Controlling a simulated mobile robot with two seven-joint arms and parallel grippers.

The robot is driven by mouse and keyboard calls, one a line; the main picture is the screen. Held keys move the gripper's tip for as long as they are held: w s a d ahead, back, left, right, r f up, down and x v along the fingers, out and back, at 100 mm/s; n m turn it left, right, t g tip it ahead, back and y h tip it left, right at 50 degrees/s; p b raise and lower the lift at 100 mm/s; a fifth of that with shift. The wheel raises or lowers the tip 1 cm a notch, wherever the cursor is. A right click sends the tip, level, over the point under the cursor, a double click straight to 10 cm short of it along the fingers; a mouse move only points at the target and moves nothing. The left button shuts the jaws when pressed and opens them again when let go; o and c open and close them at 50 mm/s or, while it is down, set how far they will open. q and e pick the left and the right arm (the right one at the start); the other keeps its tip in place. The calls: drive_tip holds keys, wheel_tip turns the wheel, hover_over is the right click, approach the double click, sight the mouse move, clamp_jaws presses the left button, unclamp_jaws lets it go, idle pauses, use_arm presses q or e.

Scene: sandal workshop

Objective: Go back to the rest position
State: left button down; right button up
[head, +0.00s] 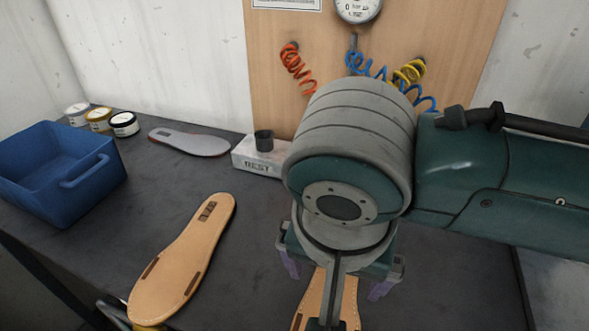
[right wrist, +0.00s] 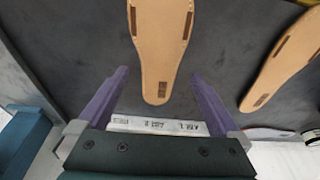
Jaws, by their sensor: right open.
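My right gripper (head: 333,280) is under my right wrist in the head view, with its purple fingers spread. In the right wrist view the open right gripper (right wrist: 160,74) has nothing clamped between its fingers. A tan sole (right wrist: 160,45) lies on the table below, its narrow end showing between the fingers. In the head view that sole (head: 347,303) is mostly hidden by my arm. A second tan sole (head: 185,260) lies to the left, and shows at the right of the right wrist view (right wrist: 285,62). I cannot make out my left gripper.
The dark table (head: 110,215) holds a blue bin (head: 60,180), several small jars (head: 99,119) and a grey insole (head: 189,142). A white lettered block (head: 257,162) with a dark cup (head: 264,140) stands by the wooden panel (head: 262,75). Coiled hoses (head: 298,68) hang there.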

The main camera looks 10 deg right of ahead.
drive_tip(key=s+a+r+n+y+p, duration=0.2)
drive_tip(key=s+a+r+n+y, duration=0.25)
drive_tip(key=s+r, duration=0.2)
drive_tip(key=s+d+r+n+t+h+p, duration=0.1)
drive_tip(key=s+d+n, duration=0.1)
drive_tip(key=s+d, duration=0.35)
drive_tip(key=s+d+r+n+h+p, duration=0.1)
drive_tip(key=s+d+n+h, duration=0.1)
drive_tip(key=d, duration=0.6)
wheel_tip(320, 180, up, 37)
drive_tip(key=p, duration=3.7)
drive_tip(key=shift+a+f, duration=0.2)
drive_tip(key=shift+a, duration=0.25)
